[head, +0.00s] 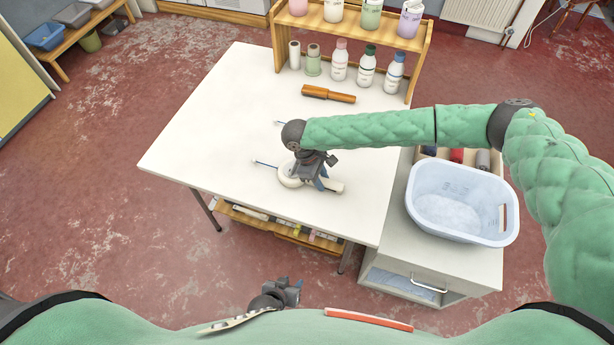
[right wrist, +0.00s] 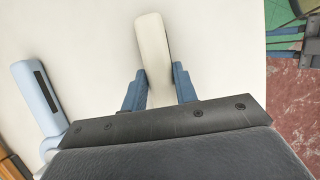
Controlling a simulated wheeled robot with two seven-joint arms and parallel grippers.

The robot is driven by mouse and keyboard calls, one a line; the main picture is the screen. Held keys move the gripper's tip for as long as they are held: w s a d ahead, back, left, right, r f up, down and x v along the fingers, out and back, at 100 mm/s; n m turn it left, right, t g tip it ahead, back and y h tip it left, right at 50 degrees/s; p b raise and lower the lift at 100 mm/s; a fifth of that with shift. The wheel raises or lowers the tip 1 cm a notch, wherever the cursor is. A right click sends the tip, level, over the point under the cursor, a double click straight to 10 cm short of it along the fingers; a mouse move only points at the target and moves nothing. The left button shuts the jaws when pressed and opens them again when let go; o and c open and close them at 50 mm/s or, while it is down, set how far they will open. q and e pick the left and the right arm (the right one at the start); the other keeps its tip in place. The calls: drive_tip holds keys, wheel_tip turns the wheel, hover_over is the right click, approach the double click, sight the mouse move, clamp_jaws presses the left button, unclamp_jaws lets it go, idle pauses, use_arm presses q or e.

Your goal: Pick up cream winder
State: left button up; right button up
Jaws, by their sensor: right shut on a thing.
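The cream winder lies on the white table under my right gripper; its round end (head: 289,176) and its handle end (head: 334,187) show on either side of the gripper in the head view. My right gripper (head: 318,182) points down and is shut on the cream winder. In the right wrist view the pale handle (right wrist: 155,55) stands between the blue fingers (right wrist: 160,92); the rest of it is hidden by the gripper body. My left gripper (head: 287,291) is low, in front of the table and away from the winder; its jaw opening is unclear.
A light-blue tool (right wrist: 40,95) lies beside the winder. A wooden-handled brush (head: 328,94) lies farther back. A wooden rack (head: 420,60) with several bottles stands at the back edge. A pale blue basket (head: 462,205) is at right. The table's left side (head: 210,130) is clear.

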wheel_tip(320, 180, up, 10)
idle(0.6)
wheel_tip(320, 180, down, 7)
idle(0.5)
drive_tip(key=shift+f, duration=1.3)
drive_tip(key=shift+f, duration=0.2)
drive_tip(key=o, duration=0.8)
